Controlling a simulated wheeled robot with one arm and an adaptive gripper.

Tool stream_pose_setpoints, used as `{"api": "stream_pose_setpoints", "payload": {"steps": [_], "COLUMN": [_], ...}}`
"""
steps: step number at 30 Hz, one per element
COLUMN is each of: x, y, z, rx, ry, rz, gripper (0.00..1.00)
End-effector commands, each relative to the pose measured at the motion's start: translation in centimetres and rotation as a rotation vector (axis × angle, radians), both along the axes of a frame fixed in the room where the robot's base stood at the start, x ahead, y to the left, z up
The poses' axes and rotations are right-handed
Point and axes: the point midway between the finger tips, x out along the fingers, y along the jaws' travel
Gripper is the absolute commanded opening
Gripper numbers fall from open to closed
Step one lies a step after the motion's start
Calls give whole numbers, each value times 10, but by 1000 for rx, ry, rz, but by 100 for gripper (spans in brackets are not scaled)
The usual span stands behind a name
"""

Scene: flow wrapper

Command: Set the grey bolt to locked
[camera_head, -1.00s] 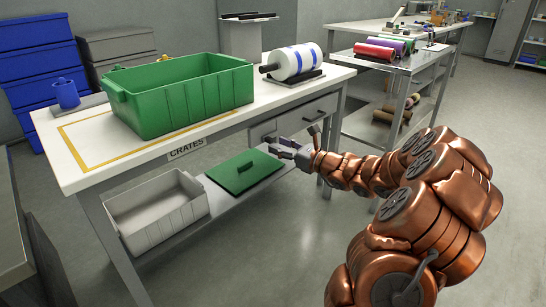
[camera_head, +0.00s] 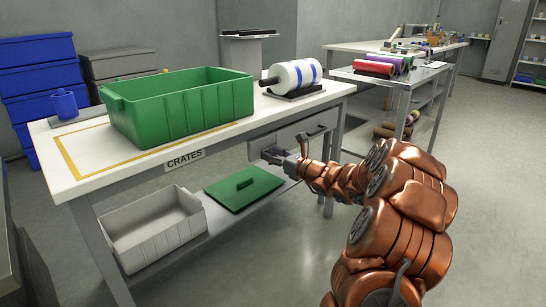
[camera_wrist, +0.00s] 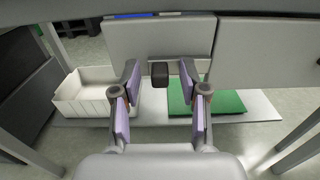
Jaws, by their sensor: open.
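A small dark block (camera_wrist: 160,75), which may be the knob of the grey bolt, shows in the wrist view at the lower edge of a grey front panel (camera_wrist: 158,38). My gripper (camera_wrist: 159,84) is open, with one finger on each side of this block and visible gaps between. In the head view my gripper (camera_head: 277,156) is at the front of the workbench, left of the drawer (camera_head: 306,128). There the bolt is hidden or too small to make out, and its setting cannot be told.
A green crate (camera_head: 180,110) and a printed roll (camera_head: 296,75) stand on the bench top. A grey crate (camera_head: 150,235) and a green lid (camera_head: 235,190) lie on the shelf below. The drawer handle (camera_head: 318,131) sticks out beside my wrist. The floor at right is open.

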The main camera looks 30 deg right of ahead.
Motion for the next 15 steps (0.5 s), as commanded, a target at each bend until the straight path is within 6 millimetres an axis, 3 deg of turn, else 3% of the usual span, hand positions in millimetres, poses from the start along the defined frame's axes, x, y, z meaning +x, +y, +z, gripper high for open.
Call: {"api": "stream_pose_setpoints", "payload": {"steps": [6,15], "x": [0,0], "y": [0,0], "z": [0,0], "rx": [0,-1], "ry": [0,0], "rz": [0,0], "gripper": [42,10]}}
